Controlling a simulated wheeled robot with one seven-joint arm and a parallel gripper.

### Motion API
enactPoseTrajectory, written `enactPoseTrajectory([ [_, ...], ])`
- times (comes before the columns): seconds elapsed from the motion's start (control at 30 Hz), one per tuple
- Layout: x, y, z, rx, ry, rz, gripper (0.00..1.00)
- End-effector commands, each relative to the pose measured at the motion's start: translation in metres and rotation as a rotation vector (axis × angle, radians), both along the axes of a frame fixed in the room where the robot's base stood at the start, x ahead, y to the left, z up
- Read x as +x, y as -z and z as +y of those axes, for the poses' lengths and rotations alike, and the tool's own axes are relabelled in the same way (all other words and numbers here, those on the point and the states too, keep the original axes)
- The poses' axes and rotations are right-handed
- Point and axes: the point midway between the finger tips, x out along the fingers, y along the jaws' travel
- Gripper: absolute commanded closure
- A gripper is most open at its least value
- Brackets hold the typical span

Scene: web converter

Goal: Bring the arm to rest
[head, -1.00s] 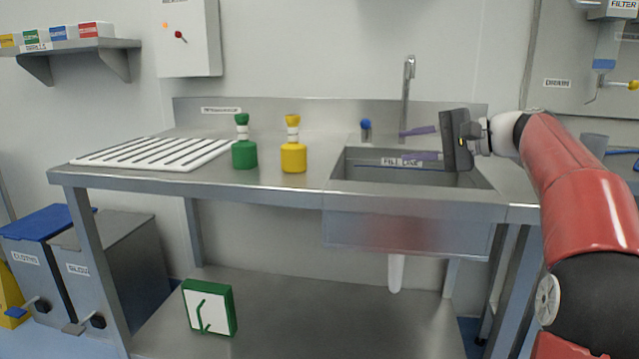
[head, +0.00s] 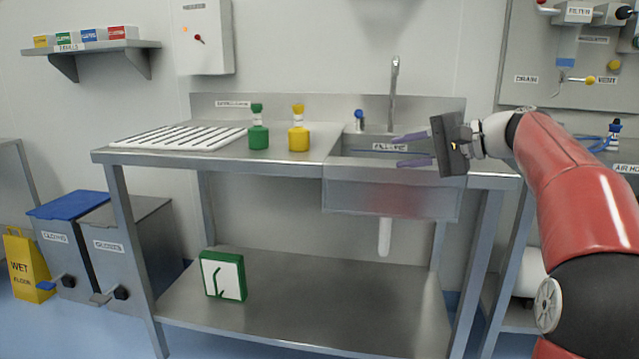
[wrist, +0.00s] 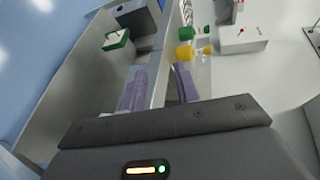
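My gripper (head: 398,150) has a dark body and two purple fingers pointing left in the head view. It overlaps the sink in the picture, and my red arm reaches in from the right. In the wrist view the two fingers (wrist: 160,88) stand apart with nothing held between them. The gripper is open and empty. The steel bench edge shows beyond the gap between the fingers.
A steel bench (head: 300,162) holds a green bottle (head: 258,132), a yellow bottle (head: 299,132), a white slatted rack (head: 180,138) and a sink (head: 395,190). Bins (head: 130,235) and a yellow wet-floor sign (head: 28,265) stand left. A green-framed box (head: 223,276) sits on the lower shelf.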

Motion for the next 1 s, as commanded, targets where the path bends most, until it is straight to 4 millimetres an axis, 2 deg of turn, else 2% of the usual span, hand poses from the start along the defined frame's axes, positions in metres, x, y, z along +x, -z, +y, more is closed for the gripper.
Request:
enactPoseTrajectory([
  [0.27,-0.029,0.023,0.028,-0.147,0.011,0.035,0.68],
  [0.47,-0.070,0.053,0.050,-0.325,0.014,0.062,0.68],
  [0.57,-0.102,0.076,0.059,-0.450,0.012,0.071,0.68],
  [0.67,-0.148,0.107,0.064,-0.615,-0.003,0.069,0.68],
  [0.7,-0.169,0.121,0.064,-0.691,-0.013,0.063,0.68],
  [0.9,-0.267,0.197,0.045,-1.043,-0.093,-0.001,0.68],
  [1.0,-0.301,0.228,0.033,-1.176,-0.141,-0.043,0.68],
])
